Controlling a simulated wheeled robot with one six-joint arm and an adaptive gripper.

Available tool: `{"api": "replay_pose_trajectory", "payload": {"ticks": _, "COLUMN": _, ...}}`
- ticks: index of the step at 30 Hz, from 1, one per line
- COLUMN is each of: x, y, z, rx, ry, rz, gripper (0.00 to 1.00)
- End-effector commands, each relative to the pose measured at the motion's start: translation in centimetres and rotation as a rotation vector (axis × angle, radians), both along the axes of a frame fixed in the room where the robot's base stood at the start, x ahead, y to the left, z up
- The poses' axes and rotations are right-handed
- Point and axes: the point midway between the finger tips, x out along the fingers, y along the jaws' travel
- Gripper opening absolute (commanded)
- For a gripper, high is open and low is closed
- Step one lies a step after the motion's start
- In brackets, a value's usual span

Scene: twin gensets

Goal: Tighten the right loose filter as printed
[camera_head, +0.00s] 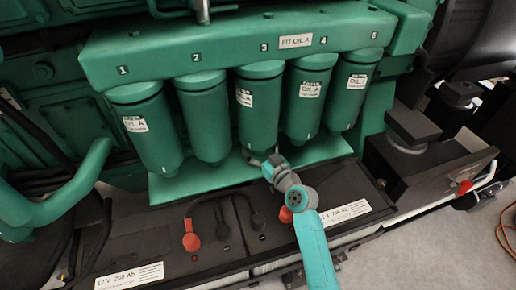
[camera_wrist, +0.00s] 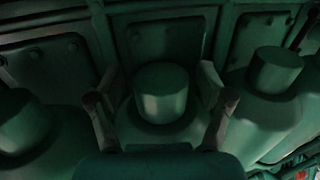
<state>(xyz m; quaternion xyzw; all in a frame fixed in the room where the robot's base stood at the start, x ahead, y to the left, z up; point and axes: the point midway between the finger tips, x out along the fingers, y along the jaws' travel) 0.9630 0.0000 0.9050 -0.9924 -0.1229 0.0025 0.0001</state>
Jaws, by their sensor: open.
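Several green filter canisters hang in a row under a green header (camera_head: 225,45) numbered 1 to 5. Filter 1 (camera_head: 150,135), filter 3 (camera_head: 262,120), filter 4 (camera_head: 303,115) and filter 5 (camera_head: 349,100) carry white printed labels; filter 2 (camera_head: 207,125) shows none. I cannot tell which is loose. My gripper (camera_head: 264,158) is just below filter 3. In the wrist view my gripper (camera_wrist: 160,95) is open, its fingers on either side of a round green end knob (camera_wrist: 163,92). The fingers look apart from the knob; contact is not clear.
Neighbouring canister knobs stand at left (camera_wrist: 20,120) and right (camera_wrist: 275,70) in the wrist view. Below the filters lie dark batteries (camera_head: 150,245) with a red terminal cap (camera_head: 190,241) and cables. A dark mount block (camera_head: 413,150) is at right.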

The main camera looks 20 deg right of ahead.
Motion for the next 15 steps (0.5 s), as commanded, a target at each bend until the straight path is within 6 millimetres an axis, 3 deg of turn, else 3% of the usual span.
{"api": "replay_pose_trajectory", "payload": {"ticks": 15, "x": -0.04, "y": 0.11, "z": 0.1, "rx": -0.001, "ry": -0.004, "rz": -0.16, "gripper": 0.79}}
